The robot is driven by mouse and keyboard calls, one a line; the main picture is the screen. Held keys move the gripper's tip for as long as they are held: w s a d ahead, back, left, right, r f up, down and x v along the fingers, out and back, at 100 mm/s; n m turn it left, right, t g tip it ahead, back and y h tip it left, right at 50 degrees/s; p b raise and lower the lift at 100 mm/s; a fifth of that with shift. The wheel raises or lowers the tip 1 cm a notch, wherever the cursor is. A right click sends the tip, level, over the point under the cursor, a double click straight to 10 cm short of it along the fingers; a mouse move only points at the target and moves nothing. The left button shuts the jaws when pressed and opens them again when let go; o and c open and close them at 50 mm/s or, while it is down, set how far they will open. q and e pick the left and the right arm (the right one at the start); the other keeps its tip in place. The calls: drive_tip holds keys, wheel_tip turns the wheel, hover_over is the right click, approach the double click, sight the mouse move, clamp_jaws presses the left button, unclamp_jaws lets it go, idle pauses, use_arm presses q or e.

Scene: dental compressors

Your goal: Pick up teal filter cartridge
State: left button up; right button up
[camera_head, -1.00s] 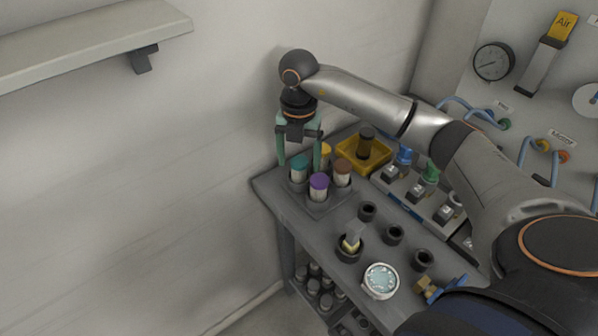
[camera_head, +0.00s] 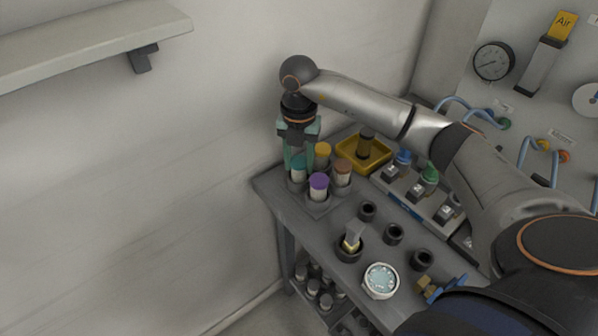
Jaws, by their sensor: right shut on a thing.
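The teal filter cartridge (camera_head: 298,172) has a teal cap and a pale body. It stands upright in the back left place of a small grey holder on the grey bench. My right gripper (camera_head: 299,160) comes down over it from above, with its green fingers shut on the cartridge's cap. The fingers hide part of the cap. My left gripper does not show.
Close by in the same holder stand cartridges with purple (camera_head: 318,182), brown (camera_head: 342,170) and orange (camera_head: 323,150) caps. A yellow tray (camera_head: 376,153) lies behind. The wall is close on the left.

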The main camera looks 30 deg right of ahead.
clamp_jaws()
